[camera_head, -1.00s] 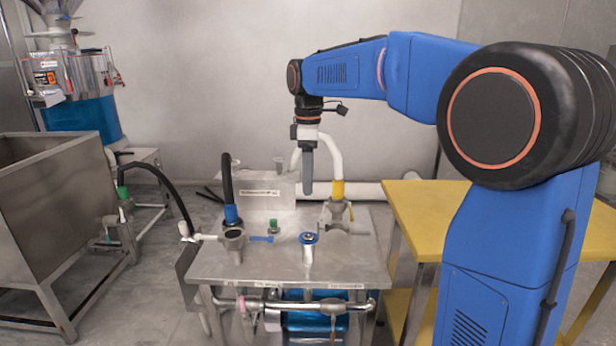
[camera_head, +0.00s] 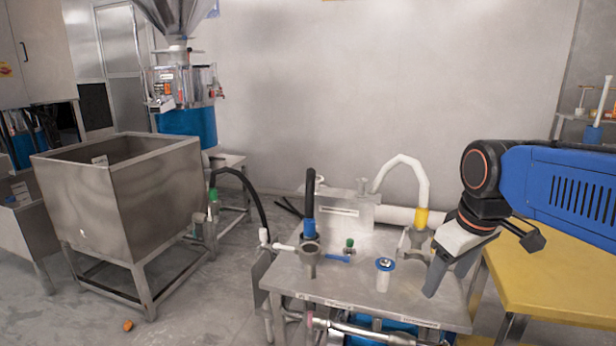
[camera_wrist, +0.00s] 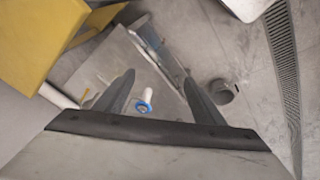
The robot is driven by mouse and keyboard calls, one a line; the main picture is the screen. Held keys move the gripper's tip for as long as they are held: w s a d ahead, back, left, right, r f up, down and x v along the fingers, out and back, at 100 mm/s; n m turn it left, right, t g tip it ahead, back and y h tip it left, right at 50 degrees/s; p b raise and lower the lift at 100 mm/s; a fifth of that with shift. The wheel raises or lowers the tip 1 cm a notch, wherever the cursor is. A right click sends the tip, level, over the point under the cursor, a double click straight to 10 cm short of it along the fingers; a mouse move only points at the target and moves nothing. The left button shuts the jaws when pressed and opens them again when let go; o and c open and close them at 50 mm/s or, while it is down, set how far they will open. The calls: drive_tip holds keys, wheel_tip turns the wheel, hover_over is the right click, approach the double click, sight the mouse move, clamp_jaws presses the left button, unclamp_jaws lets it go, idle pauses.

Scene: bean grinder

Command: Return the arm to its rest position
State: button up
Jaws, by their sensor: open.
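My blue arm (camera_head: 570,185) reaches in from the right edge in the head view. My gripper (camera_head: 436,284) hangs tilted down over the right side of the steel table (camera_head: 345,285), left of the yellow table. In the wrist view my gripper (camera_wrist: 160,90) shows two grey fingers spread apart with nothing between them. A white piece with a blue ring (camera_wrist: 145,100) shows beyond the fingers, apart from them. In the head view this blue-topped white fitting (camera_head: 385,272) stands on the steel table.
A white hose with a yellow collar (camera_head: 421,217) and a black hose with a blue collar (camera_head: 309,210) rise from the table. A yellow table (camera_head: 560,275) is at right. A steel bin (camera_head: 125,205) and a grinder (camera_head: 185,90) stand left. The upper middle is clear.

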drive_tip(key=s+d+f+m+t, duration=0.1)
drive_tip(key=s+f+m, duration=0.4)
drive_tip(key=s+f, duration=0.4)
drive_tip(key=shift+s+d+t, duration=0.3)
drive_tip(key=shift+s+t, duration=0.1)
drive_tip(key=shift+s, duration=0.7)
